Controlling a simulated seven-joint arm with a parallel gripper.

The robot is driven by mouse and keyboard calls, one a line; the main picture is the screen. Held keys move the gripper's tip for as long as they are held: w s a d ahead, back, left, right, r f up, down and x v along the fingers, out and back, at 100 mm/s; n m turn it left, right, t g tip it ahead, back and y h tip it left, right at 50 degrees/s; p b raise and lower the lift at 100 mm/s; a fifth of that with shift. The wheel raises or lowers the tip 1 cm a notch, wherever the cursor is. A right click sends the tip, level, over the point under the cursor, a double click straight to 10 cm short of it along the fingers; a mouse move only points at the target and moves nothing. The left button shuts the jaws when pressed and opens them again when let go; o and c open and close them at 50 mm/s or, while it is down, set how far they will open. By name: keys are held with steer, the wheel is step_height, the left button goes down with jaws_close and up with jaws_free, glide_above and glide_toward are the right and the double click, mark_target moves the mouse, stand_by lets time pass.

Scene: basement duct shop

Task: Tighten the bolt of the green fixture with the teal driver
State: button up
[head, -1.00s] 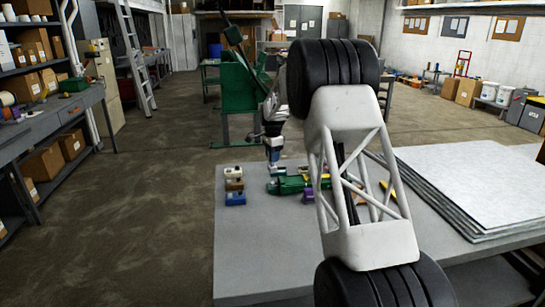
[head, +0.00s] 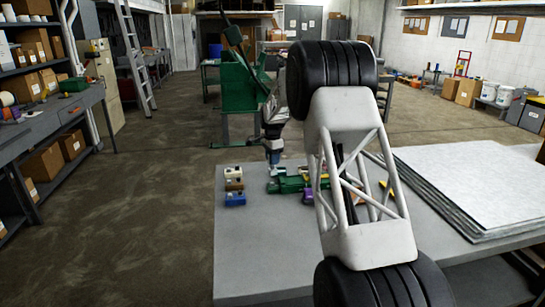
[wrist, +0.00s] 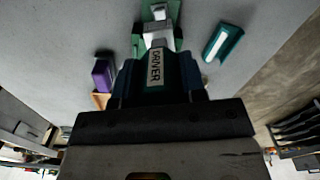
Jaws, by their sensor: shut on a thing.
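My gripper (wrist: 157,85) is shut on the teal driver (wrist: 156,90), whose handle carries a white label reading DRIVER. In the head view my gripper (head: 273,153) is small, over the far left part of the grey table. The green fixture (head: 288,185) lies on the table just below it. In the wrist view the green fixture (wrist: 171,12) shows beyond the driver, with a pale grey part in front of it. The driver's tip and the bolt are hard to make out, so I cannot tell whether they touch.
White, brown and blue blocks (head: 235,199) stand left of the fixture. A purple block (wrist: 103,75) and a teal piece with a white top (wrist: 222,43) flank it in the wrist view. Stacked metal sheets (head: 470,185) fill the table's right side. The table's front left (head: 255,255) is clear.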

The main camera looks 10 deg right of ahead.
mark_target(272, 168)
steer(key=shift+f, duration=1.85)
steer(key=shift+f, duration=1)
stand_by(0.9)
steer(key=shift+m, duration=2.5)
steer(key=shift+n, duration=0.8)
steer(key=shift+r, duration=0.25)
